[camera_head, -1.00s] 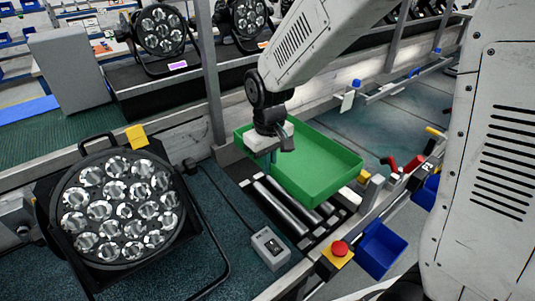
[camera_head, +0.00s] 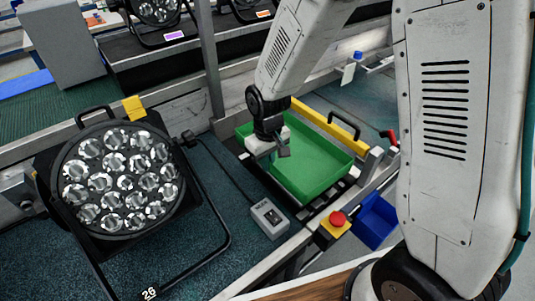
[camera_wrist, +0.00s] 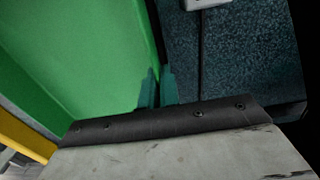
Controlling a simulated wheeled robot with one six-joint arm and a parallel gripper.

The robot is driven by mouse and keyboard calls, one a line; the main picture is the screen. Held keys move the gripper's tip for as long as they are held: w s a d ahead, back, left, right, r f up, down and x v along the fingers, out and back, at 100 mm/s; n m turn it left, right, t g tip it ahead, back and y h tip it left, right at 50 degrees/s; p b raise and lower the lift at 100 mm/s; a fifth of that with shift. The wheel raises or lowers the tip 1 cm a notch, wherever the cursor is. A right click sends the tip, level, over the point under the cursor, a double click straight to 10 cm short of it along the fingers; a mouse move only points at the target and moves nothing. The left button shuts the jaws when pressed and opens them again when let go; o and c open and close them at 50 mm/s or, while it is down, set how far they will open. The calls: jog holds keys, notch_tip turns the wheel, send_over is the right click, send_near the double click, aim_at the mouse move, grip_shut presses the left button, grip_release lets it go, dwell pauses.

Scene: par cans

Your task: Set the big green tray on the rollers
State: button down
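The big green tray (camera_head: 312,160) is over the roller section between the teal belt surfaces, and it covers nearly all of the rollers. Only dark parts of the roller bed (camera_head: 326,201) show along its near right edge. I cannot tell whether the tray rests fully on them. My gripper (camera_head: 270,160) is at the tray's left wall. In the wrist view the teal fingertips (camera_wrist: 157,88) stand on both sides of the green wall of the tray (camera_wrist: 85,55), close together, with the wall pinched between them.
A yellow bar (camera_head: 322,122) with a black handle stands behind the tray. A grey switch box (camera_head: 269,217) and a large par can (camera_head: 122,180) are on the left belt. A red button (camera_head: 337,218) and blue bin (camera_head: 374,220) are at the near right.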

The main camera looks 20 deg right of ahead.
jog(key=shift+f, duration=2.15)
jog(key=c, duration=1.6)
grip_release()
jog(key=shift+o, duration=0.2)
